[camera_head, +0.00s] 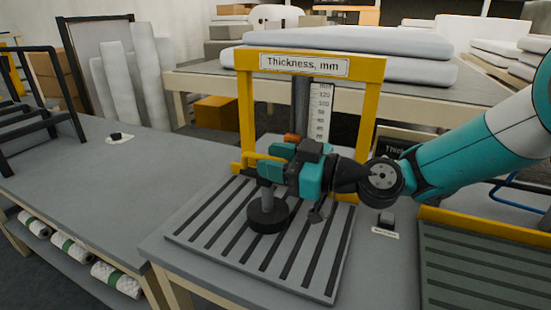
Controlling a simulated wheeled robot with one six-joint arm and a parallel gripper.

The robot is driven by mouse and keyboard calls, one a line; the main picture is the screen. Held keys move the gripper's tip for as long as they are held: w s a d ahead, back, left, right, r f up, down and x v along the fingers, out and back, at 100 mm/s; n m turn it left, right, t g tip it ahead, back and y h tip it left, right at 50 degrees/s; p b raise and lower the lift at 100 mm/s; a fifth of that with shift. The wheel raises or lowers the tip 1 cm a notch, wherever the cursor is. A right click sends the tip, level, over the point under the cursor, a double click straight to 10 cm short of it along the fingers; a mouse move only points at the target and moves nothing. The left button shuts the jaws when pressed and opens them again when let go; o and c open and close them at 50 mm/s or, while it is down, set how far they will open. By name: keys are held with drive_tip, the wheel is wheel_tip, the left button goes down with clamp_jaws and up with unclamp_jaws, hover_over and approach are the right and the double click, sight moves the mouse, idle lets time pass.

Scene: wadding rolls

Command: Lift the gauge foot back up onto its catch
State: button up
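The gauge foot (268,214), a dark round disc, sits low at the slatted grey plate (215,250); I cannot tell whether it touches it. Its short grey stem (266,195) rises to my gripper (270,169). My teal fingers are at the top of the stem and hide it, so I cannot tell whether they grip it. The yellow gauge frame (246,110) stands behind, with a "Thickness, mm" sign (305,65) and a white scale (320,112) beside a dark column (299,100). An orange part (292,138) shows on the column, just above my gripper. The catch cannot be made out.
A grey table (90,170) stands at left with a black rack (40,100) and white rolls (75,250) below. A second slatted plate (480,270) lies at right. A small black block (386,219) sits between the plates. Padded sheets (340,65) lie behind.

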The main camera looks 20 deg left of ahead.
drive_tip(key=shift+c, duration=0.5)
clamp_jaws()
wheel_tip(320, 180, up, 14)
drive_tip(key=p, duration=0.2)
drive_tip(key=shift+f+p, duration=0.15)
drive_tip(key=shift+p, duration=0.15)
unclamp_jaws()
drive_tip(key=shift+o, duration=0.5)
drive_tip(key=shift+f, duration=0.1)
